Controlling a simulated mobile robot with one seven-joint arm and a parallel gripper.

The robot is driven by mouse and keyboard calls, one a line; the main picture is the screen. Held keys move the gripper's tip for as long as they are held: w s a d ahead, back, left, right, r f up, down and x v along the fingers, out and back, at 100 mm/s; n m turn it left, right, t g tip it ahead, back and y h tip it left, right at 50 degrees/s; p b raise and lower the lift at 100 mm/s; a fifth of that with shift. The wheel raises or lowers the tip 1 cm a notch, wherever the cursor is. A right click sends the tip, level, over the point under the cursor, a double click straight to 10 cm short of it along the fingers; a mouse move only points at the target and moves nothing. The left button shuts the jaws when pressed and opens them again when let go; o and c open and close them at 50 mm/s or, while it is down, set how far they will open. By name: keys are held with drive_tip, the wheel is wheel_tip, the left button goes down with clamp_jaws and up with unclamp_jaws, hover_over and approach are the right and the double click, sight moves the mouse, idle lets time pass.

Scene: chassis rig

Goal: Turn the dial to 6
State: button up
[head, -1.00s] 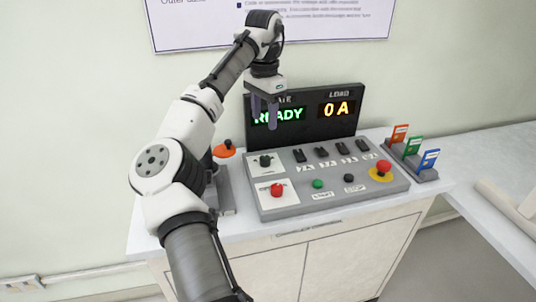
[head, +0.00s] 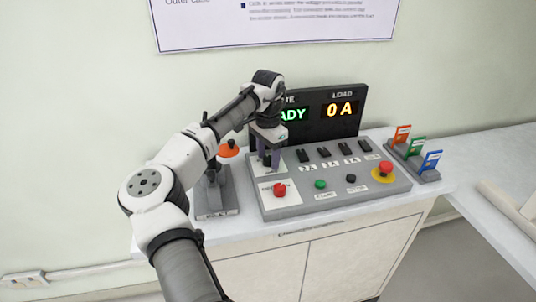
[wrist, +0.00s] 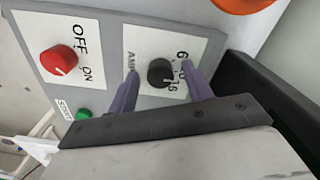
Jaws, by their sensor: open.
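The black dial (wrist: 160,73) sits on a white plate with printed numbers, among them a 6, and partly covered lettering. In the wrist view it lies between the two purple fingers of my gripper (wrist: 161,82), which are apart; I cannot tell whether either touches it. The display (head: 338,109) at the back reads "0 A" under LOAD; the left text is partly covered by my arm.
A red OFF/ON knob (wrist: 59,60) is beside the dial, with a green button (head: 320,184) and black button (head: 351,179) along the front. Several black switches (head: 324,152), a red emergency button (head: 385,169) and an orange-topped lever (head: 229,150) stand nearby. Coloured tags (head: 417,147) are at right.

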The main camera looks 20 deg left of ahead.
drive_tip(key=c, duration=1)
drive_tip(key=shift+o, duration=0.2)
drive_tip(key=shift+r+n+p, duration=0.1)
drive_tip(key=shift+n+p, duration=0.3)
drive_tip(key=n+p, duration=0.3)
drive_tip(key=shift+n+p, duration=1.8)
drive_tip(key=shift+n, duration=0.7)
drive_tip(key=o, duration=1)
drive_tip(key=shift+c, duration=0.2)
